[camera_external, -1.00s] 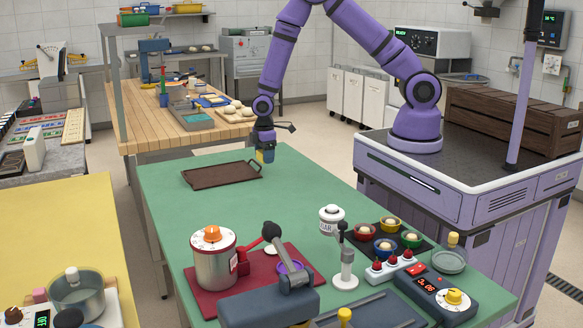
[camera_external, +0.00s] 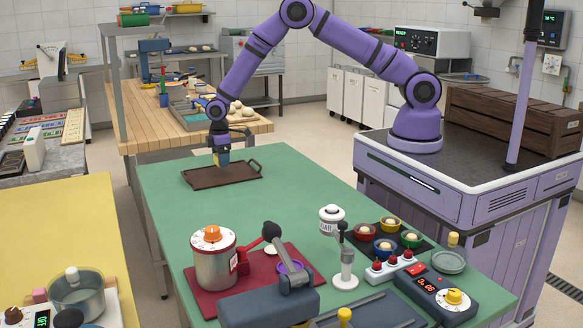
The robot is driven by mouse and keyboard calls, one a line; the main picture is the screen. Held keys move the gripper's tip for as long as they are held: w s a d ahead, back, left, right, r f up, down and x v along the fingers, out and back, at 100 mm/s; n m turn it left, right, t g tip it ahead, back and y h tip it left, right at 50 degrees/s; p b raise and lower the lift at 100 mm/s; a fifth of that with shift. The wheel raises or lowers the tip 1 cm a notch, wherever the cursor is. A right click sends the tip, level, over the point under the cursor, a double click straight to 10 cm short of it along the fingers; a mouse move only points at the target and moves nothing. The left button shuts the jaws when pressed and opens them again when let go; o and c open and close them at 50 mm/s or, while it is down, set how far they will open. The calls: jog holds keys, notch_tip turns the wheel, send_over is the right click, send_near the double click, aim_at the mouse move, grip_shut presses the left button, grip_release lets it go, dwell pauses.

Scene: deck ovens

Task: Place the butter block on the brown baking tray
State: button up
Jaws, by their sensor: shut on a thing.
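The brown baking tray (camera_external: 238,177) lies flat near the far left end of the green table, with a raised rim and a handle at each end. My gripper (camera_external: 221,153) points down above the left-middle part of the tray. It is shut on the butter block (camera_external: 222,159), a small yellow block between the fingers. The block's lower end is just over or at the tray's surface; I cannot tell whether it touches. The fingers hide part of the block.
The green table (camera_external: 290,190) is clear right of the tray. A wooden bench (camera_external: 180,125) with dough stands behind.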

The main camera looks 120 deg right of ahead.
aim_at(222, 174)
jog(key=shift+w+f, duration=0.15)
jog(key=shift+f, duration=1.6)
jog(key=shift+f, duration=0.15)
jog(key=o, duration=0.9)
jog(key=shift+o, duration=0.2)
